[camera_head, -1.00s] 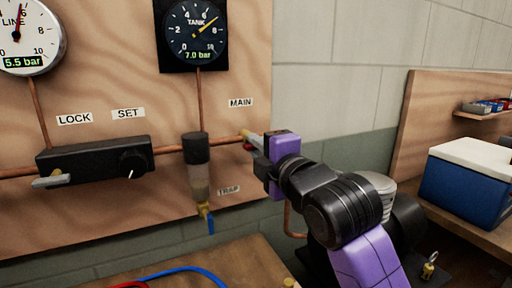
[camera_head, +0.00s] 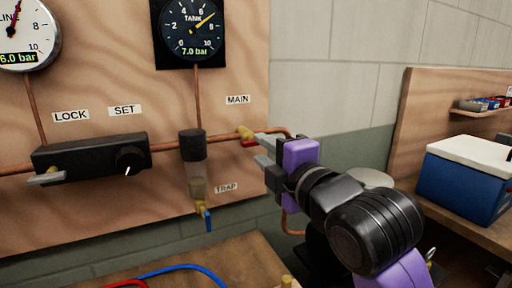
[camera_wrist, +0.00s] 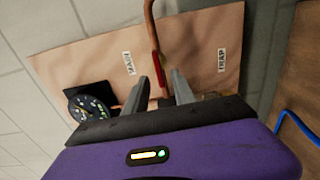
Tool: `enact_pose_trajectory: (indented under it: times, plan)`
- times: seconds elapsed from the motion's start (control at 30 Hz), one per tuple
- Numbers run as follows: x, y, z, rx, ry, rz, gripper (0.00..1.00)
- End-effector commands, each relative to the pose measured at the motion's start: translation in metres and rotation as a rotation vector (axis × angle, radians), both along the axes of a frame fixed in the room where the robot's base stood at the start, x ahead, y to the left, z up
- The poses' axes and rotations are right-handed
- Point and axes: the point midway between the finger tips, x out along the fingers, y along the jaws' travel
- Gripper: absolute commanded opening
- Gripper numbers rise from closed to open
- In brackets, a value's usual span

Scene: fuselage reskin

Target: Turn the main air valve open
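The main air valve has a brass body (camera_head: 245,132) and a red handle (camera_head: 249,143), on the copper pipe below the MAIN label (camera_head: 237,99). My gripper (camera_head: 260,150) is open at the valve's right, its two grey fingers apart. One finger partly hides the handle in the head view. In the wrist view, the red handle (camera_wrist: 156,68) shows between the spread fingers (camera_wrist: 158,76) and lies roughly along the copper pipe (camera_wrist: 150,25). I cannot tell whether a finger touches it.
The line gauge (camera_head: 22,35) reads 6.0 bar and the tank gauge (camera_head: 192,30) 7.0 bar. A black regulator (camera_head: 90,157) and a trap (camera_head: 196,175) with a blue-handled drain are left of the valve. A blue cooler (camera_head: 462,182) stands at right.

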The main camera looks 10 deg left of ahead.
Motion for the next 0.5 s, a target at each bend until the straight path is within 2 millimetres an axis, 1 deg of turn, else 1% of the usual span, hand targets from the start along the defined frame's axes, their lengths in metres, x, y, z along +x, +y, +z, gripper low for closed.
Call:
enact_pose_trajectory:
  times: [0.03, 0.1, 0.2, 0.5]
  plan:
    - [-0.007, -0.005, -0.001, 0.001, 0.001, 0.0, 0.31]
    - [-0.014, -0.009, -0.001, 0.001, 0.001, 0.0, 0.31]
    - [-0.02, -0.013, -0.001, 0.0, 0.001, 0.001, 0.31]
    - [-0.023, -0.015, -0.001, 0.0, 0.001, 0.001, 0.31]
